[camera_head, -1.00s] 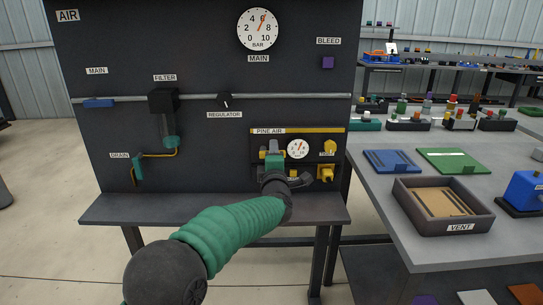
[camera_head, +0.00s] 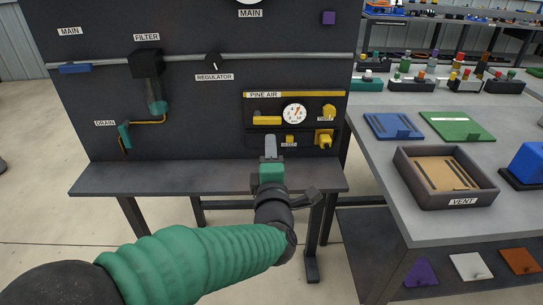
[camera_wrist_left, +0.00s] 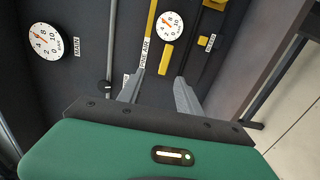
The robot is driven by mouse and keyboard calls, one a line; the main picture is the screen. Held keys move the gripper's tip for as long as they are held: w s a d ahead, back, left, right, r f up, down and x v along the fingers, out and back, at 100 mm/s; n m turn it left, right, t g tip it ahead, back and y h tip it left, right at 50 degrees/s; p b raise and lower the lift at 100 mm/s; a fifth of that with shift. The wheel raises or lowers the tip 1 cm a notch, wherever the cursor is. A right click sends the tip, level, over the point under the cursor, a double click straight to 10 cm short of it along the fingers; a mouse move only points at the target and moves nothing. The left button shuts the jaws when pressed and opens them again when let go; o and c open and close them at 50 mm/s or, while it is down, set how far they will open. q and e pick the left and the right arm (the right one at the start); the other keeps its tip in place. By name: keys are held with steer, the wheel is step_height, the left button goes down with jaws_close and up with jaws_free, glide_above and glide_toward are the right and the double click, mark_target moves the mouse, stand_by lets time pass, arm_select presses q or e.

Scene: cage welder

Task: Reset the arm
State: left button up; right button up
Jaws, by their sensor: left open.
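My left arm comes in from the lower left with a green sleeve. My left gripper (camera_head: 270,150) is in front of the lower edge of the PINE AIR panel (camera_head: 258,132), below its yellow lever (camera_head: 267,121), and appears empty. In the left wrist view, the two grey fingers of my left gripper (camera_wrist_left: 158,95) are spread apart with nothing between them. The yellow lever (camera_wrist_left: 166,57) lies beyond the fingers, apart from them. The lever lies level in the head view. My right gripper is not in view.
The dark air board carries a regulator knob (camera_head: 213,61), a filter (camera_head: 147,64) and a blue MAIN lever (camera_head: 75,69). A narrow shelf (camera_head: 130,178) runs under it. On the right, a table (camera_head: 375,165) holds the VENT tray (camera_head: 420,193) and several parts.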

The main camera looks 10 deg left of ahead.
arm_select(q)
steer(key=v, duration=0.3)
steer(key=shift+a, duration=0.15)
steer(key=s+f+m+g+h, duration=0.3)
steer(key=f+m+g, duration=0.1)
steer(key=f+m, duration=0.4)
steer(key=s+f+m+g+h, duration=0.3)
steer(key=f+m, duration=0.3)
steer(key=f, duration=0.5)
steer(key=s+a+f+m+g+y, duration=0.1)
steer(key=s+a+f+m+g, duration=0.3)
steer(key=s, duration=0.4)
steer(key=s+a+f+m+g, duration=0.2)
steer(key=s+f+m+g, duration=0.1)
steer(key=s+f, duration=0.3)
steer(key=w+r+p+v, duration=0.1)
steer(key=w+p+v, duration=0.2)
steer(key=p+v, duration=1)
steer(key=w+p+v, duration=0.3)
steer(key=p+v, duration=1.1)
steer(key=shift+r+g, duration=0.35)
steer(key=shift+g, duration=0.05)
